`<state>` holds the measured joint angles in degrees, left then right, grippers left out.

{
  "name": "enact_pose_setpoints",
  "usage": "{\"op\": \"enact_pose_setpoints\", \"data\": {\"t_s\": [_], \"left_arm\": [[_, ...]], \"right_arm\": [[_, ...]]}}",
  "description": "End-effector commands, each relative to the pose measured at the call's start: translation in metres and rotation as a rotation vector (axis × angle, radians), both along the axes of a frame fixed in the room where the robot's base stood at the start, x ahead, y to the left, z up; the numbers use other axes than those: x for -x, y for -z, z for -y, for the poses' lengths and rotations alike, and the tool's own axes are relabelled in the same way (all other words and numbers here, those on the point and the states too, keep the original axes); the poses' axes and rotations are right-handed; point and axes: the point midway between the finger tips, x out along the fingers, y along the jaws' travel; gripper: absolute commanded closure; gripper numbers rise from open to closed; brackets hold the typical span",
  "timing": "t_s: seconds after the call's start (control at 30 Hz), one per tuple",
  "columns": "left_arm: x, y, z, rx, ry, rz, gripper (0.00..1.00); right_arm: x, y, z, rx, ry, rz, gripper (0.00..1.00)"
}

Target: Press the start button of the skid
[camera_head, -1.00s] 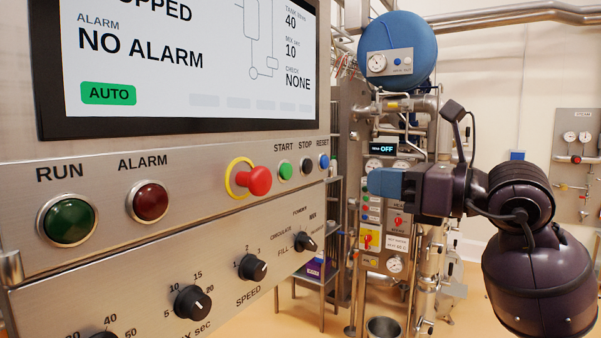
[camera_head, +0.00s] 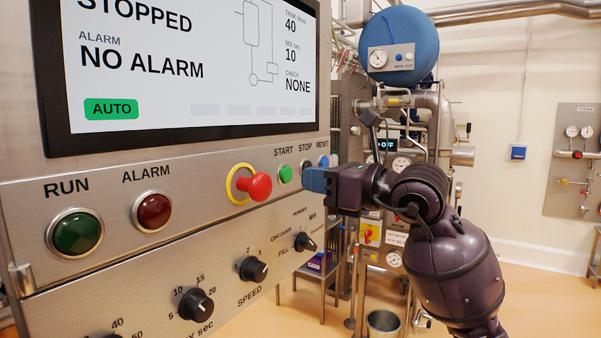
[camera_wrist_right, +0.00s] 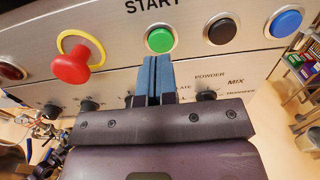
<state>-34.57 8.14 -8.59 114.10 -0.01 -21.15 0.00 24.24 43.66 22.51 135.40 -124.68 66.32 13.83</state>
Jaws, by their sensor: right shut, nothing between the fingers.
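The green start button (camera_head: 285,174) sits on the steel control panel under the label START, between the red emergency stop and the black stop button (camera_head: 305,164). It also shows in the right wrist view (camera_wrist_right: 160,40), just beyond my fingertips. My right gripper (camera_head: 308,180) is shut and empty, its blue fingers pointing at the panel. In the right wrist view its fingertips (camera_wrist_right: 158,62) are close below the green button; a small gap seems to remain. My left gripper is not in view.
The red mushroom emergency stop (camera_head: 259,187) with a yellow ring juts out left of the start button. The blue reset button (camera_head: 323,161) is at the right. Selector knobs (camera_head: 305,241) stick out below. A screen (camera_head: 190,60) above reads STOPPED, NO ALARM, AUTO.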

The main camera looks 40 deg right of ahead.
Motion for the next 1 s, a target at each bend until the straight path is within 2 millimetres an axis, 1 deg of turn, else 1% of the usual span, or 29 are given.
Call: {"op": "enact_pose_setpoints", "data": {"t_s": [0.03, 0.1, 0.23, 0.4, 0.73, 1.0], "left_arm": [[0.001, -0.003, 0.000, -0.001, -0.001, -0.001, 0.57], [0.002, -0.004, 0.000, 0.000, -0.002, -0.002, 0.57], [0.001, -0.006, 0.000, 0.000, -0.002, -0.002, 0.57], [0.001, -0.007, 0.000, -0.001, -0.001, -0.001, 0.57], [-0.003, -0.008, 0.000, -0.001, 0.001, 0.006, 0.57], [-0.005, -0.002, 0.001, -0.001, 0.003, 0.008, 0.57]], "right_arm": [[-0.007, -0.002, -0.003, -0.002, -0.002, -0.001, 1.00], [-0.014, -0.002, -0.006, -0.001, -0.001, -0.002, 1.00], [-0.024, -0.001, -0.010, -0.002, 0.000, -0.001, 1.00], [-0.029, 0.000, -0.012, -0.001, 0.000, -0.001, 1.00], [-0.030, 0.000, -0.012, -0.001, 0.000, -0.001, 1.00], [-0.046, 0.000, -0.019, -0.001, 0.000, 0.000, 1.00]]}}
